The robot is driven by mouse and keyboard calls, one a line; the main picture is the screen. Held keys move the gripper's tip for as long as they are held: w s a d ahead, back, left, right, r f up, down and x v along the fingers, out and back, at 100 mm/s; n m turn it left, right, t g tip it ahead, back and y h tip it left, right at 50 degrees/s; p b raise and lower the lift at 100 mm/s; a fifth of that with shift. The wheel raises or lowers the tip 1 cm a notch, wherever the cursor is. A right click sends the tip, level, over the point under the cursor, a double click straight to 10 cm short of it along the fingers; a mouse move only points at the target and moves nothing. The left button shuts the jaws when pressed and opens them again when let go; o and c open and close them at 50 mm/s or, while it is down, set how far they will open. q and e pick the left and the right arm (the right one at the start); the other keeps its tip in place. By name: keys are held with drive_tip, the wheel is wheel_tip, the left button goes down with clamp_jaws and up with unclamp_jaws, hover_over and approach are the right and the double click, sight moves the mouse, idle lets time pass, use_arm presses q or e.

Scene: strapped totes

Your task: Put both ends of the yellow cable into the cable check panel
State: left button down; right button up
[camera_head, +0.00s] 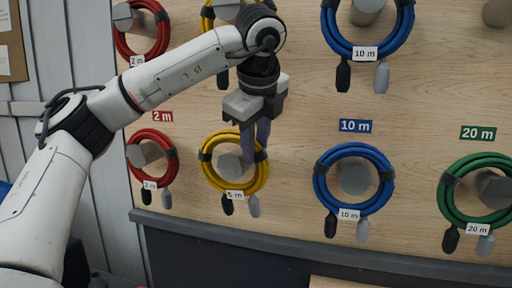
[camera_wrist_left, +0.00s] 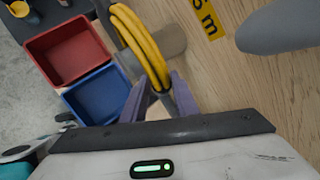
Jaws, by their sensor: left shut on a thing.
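A coiled yellow cable (camera_head: 208,178) with a 5 m tag hangs on a grey peg (camera_head: 230,166) on the wooden board. Its black and grey end plugs (camera_head: 228,206) hang below the coil. My left gripper (camera_head: 258,160) is at the coil's upper right side, with its purple fingers shut on it. In the left wrist view the yellow cable (camera_wrist_left: 143,45) runs down between the fingertips (camera_wrist_left: 166,92), still around the peg. Another yellow cable (camera_head: 207,18) hangs above, partly hidden by my left arm. The cable check panel and my right gripper are not in view.
Red coils (camera_head: 172,160) hang to the left, blue coils (camera_head: 320,180) and a green coil (camera_head: 450,200) to the right. A grey ledge (camera_head: 300,258) runs beneath the board. Red (camera_wrist_left: 68,50) and blue (camera_wrist_left: 98,95) bins show in the left wrist view.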

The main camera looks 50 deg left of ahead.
use_arm(q)
drive_tip(key=s+d+p, duration=0.2)
drive_tip(key=s+d, duration=0.4)
drive_tip(key=s, duration=0.5)
idle(1.8)
drive_tip(key=shift+s, duration=0.1)
